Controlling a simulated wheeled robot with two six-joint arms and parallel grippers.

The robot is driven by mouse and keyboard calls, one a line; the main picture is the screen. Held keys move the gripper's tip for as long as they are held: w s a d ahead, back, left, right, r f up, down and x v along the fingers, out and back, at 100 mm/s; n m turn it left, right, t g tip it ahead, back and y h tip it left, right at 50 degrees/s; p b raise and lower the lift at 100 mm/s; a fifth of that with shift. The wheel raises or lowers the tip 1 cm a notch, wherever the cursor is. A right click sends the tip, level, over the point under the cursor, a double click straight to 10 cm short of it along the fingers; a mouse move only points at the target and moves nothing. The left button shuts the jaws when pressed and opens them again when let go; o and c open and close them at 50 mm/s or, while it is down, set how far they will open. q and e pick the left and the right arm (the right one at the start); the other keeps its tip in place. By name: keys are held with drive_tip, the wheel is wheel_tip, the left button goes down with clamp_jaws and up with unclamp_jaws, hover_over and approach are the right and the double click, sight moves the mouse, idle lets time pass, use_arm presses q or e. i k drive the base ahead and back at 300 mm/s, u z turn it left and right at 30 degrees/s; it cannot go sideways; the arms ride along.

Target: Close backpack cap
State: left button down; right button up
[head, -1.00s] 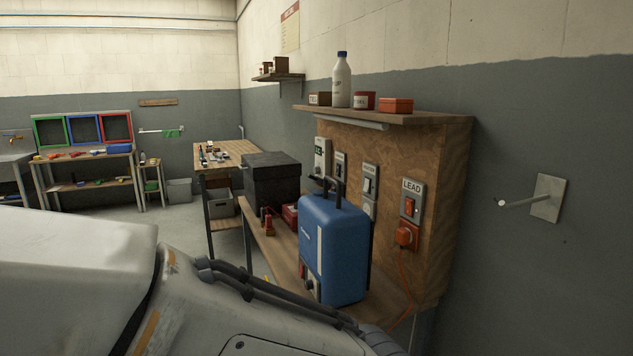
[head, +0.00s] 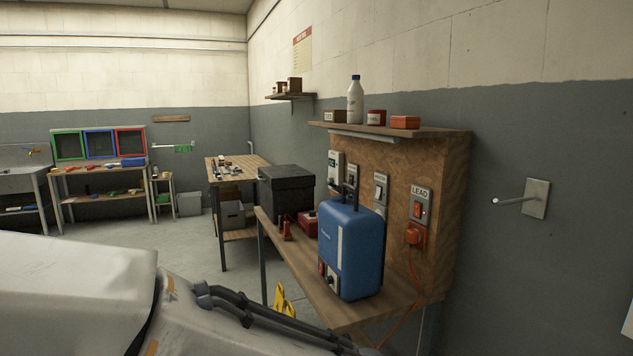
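The backpack is a blue upright box-shaped unit (head: 353,250) with a dark handle on top and a pale vertical strip on its front. It stands on a wooden bench (head: 370,316) against the plywood panel. A small fitting with a dark round knob (head: 331,279) shows at its lower left front. I cannot tell which part is its cap or whether a cap is open. My arm's pale links fill the lower left. Neither gripper is in view.
A black box (head: 287,190) and red items (head: 305,222) sit on the bench behind the backpack. An orange plug (head: 414,234) with a hanging cord is at the right. A wall peg (head: 517,200) juts out farther right. Open floor (head: 130,245) lies left.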

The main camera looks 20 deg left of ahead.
sight(335, 187)
drive_tip(key=z, duration=0.05)
drive_tip(key=k, duration=0.65)
drive_tip(key=u, duration=1)
drive_tip(key=i, duration=1.4)
drive_tip(key=z, duration=0.75)
drive_tip(key=i, duration=0.7)
drive_tip(key=z, duration=0.6)
